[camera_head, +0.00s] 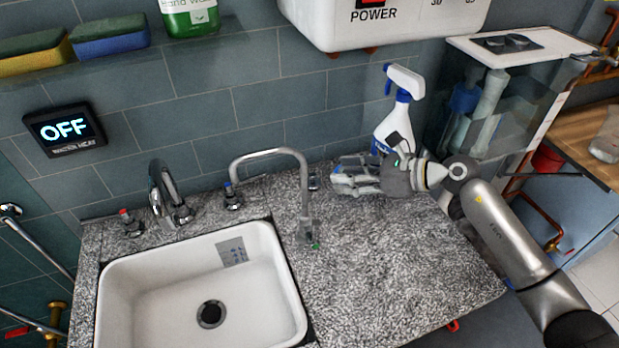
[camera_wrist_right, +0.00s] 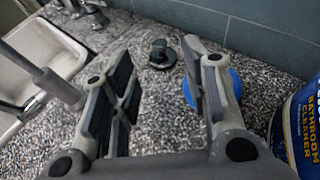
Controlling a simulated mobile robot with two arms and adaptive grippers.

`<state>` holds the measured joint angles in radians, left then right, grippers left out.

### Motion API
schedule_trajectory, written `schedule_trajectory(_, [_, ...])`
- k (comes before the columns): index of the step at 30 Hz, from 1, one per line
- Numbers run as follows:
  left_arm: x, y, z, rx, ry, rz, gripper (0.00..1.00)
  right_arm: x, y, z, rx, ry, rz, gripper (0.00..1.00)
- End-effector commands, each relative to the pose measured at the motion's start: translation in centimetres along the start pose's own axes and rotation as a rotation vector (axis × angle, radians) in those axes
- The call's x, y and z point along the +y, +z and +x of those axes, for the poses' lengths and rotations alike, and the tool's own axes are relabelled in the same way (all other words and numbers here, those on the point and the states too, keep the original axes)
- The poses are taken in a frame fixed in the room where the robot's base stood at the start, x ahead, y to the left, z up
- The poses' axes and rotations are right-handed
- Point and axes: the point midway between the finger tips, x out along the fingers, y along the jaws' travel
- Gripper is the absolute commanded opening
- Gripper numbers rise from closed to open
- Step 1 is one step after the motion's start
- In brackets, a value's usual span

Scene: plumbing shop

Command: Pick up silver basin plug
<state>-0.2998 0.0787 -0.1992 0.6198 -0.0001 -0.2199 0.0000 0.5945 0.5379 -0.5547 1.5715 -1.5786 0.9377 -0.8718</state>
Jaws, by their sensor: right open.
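A small dark-grey metallic plug with an upright knob (camera_wrist_right: 161,54) stands on the speckled counter in the right wrist view, beyond and between my open fingers. It looks like the basin plug. In the head view a small part of it (camera_head: 314,183) shows just left of my right fingertips. My right gripper (camera_head: 345,178) reaches in from the right, low over the counter near the back wall. In the right wrist view its fingers (camera_wrist_right: 160,100) are spread with nothing between the pads. My left gripper is in no view.
A curved faucet (camera_head: 272,155) and white sink (camera_head: 285,290) lie left of the gripper. A spray bottle (camera_head: 397,120) stands close behind it. In the right wrist view a blue round object (camera_wrist_right: 237,84) is partly hidden by the right finger. The front counter (camera_head: 400,270) is clear.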

Motion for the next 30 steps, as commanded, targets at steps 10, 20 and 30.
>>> schedule_trajectory(10, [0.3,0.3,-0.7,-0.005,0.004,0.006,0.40,0.1,0.2,3.7,-0.003,0.003,0.002,0.42])
schedule_trajectory(20, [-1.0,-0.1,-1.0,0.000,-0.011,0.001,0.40,0.0,0.1,6.8,-0.001,0.001,0.001,0.42])
schedule_trajectory(30, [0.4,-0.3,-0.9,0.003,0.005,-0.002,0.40,0.0,0.0,6.8,-0.001,0.000,0.001,0.22])
